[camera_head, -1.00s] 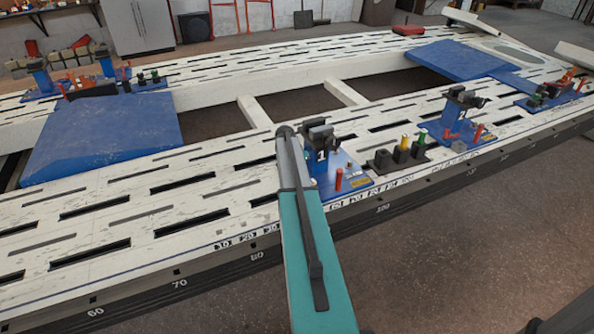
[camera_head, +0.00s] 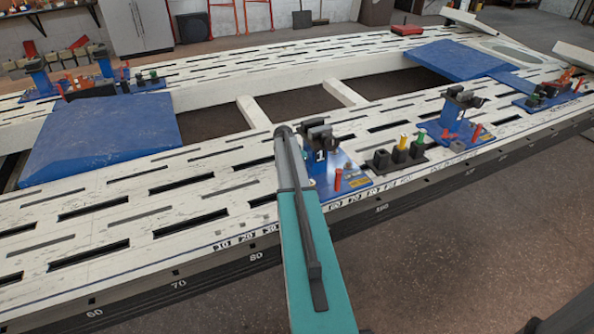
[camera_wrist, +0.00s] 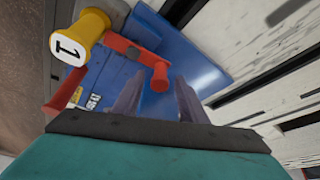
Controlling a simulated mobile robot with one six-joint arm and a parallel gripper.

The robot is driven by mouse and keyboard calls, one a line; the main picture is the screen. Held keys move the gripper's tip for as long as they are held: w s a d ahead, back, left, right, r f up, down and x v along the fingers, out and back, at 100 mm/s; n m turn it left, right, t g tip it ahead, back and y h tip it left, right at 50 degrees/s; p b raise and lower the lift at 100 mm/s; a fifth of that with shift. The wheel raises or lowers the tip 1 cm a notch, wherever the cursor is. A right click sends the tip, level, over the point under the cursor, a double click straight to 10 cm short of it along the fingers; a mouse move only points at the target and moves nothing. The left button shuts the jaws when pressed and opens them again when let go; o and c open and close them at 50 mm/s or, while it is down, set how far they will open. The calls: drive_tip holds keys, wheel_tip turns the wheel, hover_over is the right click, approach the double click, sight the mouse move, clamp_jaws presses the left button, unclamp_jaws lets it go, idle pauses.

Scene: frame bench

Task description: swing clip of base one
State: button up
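A red post (camera_head: 338,180) stands on the plate. In the wrist view, a red lever-like part (camera_wrist: 130,50), which looks like the clip, reaches over the blue plate. Its rounded end lies in line with the gap between my gripper's fingertips (camera_wrist: 155,88); contact cannot be told. My gripper is open, with blue showing between the fingers. A yellow cylinder marked 1 (camera_wrist: 70,47) is beside the red part. My arm hides the gripper in the head view.
A black holder (camera_head: 382,160) with several pegs, one yellow-topped, stands right of base one. Base two (camera_head: 455,133) is farther right. A second red part (camera_wrist: 62,92) is left of my gripper in the wrist view.

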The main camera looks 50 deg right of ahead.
drive_tip(key=p+v, duration=0.1)
drive_tip(key=v, duration=1.2)
drive_tip(key=shift+a+r, duration=0.2)
drive_tip(key=shift+r, duration=0.1)
drive_tip(key=s+a+f+n+y+p, duration=0.1)
drive_tip(key=s+a+f+n+p, duration=0.1)
drive_tip(key=a+f, duration=0.4)
drive_tip(key=s+a+f+n+g+y+p, duration=0.1)
drive_tip(key=s+a+f+n, duration=0.2)
drive_tip(key=a, duration=1.2)
drive_tip(key=s+a+f+n+g+y+p, duration=0.1)
drive_tip(key=s+a+f+n+p, duration=0.1)
drive_tip(key=a+f, duration=0.8)
drive_tip(key=shift+s+a+n+p, duration=0.35)
drive_tip(key=shift+s+a+n, duration=0.3)
drive_tip(key=shift+a, duration=0.1)
drive_tip(key=s+a+f+n+g+p, duration=0.2)
drive_tip(key=s+a+n, duration=0.2)
drive_tip(key=s+a, duration=0.7)
drive_tip(key=s+a+f+n+g+y+p, duration=0.1)
drive_tip(key=s+a+f+n+g+p, duration=0.1)
drive_tip(key=s+a, duration=1)
drive_tip(key=s+f+n+p, duration=0.1)
drive_tip(key=s+n, duration=0.1)
drive_tip(key=s, duration=0.3)
drive_tip(key=shift+p, duration=0.35)
